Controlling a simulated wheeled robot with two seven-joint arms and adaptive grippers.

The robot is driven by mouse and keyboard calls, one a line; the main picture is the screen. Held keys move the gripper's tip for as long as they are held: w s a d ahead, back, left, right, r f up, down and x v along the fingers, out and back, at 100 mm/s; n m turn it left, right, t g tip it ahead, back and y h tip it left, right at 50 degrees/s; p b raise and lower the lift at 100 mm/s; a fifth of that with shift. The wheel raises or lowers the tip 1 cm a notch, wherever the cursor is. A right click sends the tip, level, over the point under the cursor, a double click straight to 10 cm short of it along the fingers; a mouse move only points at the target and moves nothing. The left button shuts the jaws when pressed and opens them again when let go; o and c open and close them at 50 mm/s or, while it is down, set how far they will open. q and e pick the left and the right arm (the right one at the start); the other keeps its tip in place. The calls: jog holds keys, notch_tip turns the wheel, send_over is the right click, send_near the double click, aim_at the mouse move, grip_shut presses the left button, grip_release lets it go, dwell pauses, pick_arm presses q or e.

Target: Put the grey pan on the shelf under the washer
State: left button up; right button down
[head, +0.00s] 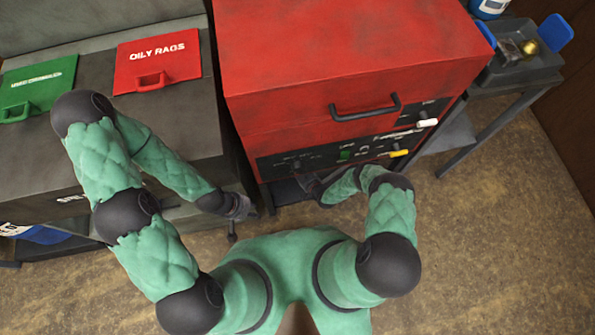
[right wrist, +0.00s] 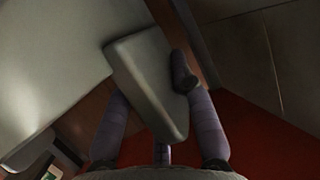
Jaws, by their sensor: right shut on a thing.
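The red washer (head: 350,60) has a dark handle on its front and a black control panel below. A dark strip under the panel (head: 288,191) is all that shows of the space under the washer. My right gripper (head: 312,186) is at the washer's lower front edge, partly hidden. In the right wrist view its fingers (right wrist: 158,110) are closed around a grey, block-like piece (right wrist: 145,78), likely part of the grey pan. The rest of the pan is not clear in the head view. My left gripper (head: 240,207) is low, between bench and washer; its finger gap cannot be made out.
A grey bench at left carries a red OILY RAGS lid (head: 157,62) and a green lid (head: 38,88). A dark side table (head: 515,70) with a tray of small parts stands at right. The brown floor (head: 500,200) is open at right front.

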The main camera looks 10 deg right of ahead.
notch_tip(320, 180, down, 4)
jog(key=shift+w+r+b, duration=0.1)
jog(key=shift+r+b, duration=0.1)
jog(key=shift+b, duration=0.8)
jog(key=shift+r, duration=0.1)
jog(key=c, duration=1.1)
grip_release()
jog(key=shift+o, duration=0.2)
jog(key=shift+s+d+r, duration=0.1)
jog(key=shift+s+d, duration=0.1)
jog(key=shift+s, duration=0.1)
jog(key=p+v, duration=0.4)
jog(key=v, duration=0.6)
jog(key=shift+s+d+r, duration=0.25)
jog(key=shift+s, duration=0.35)
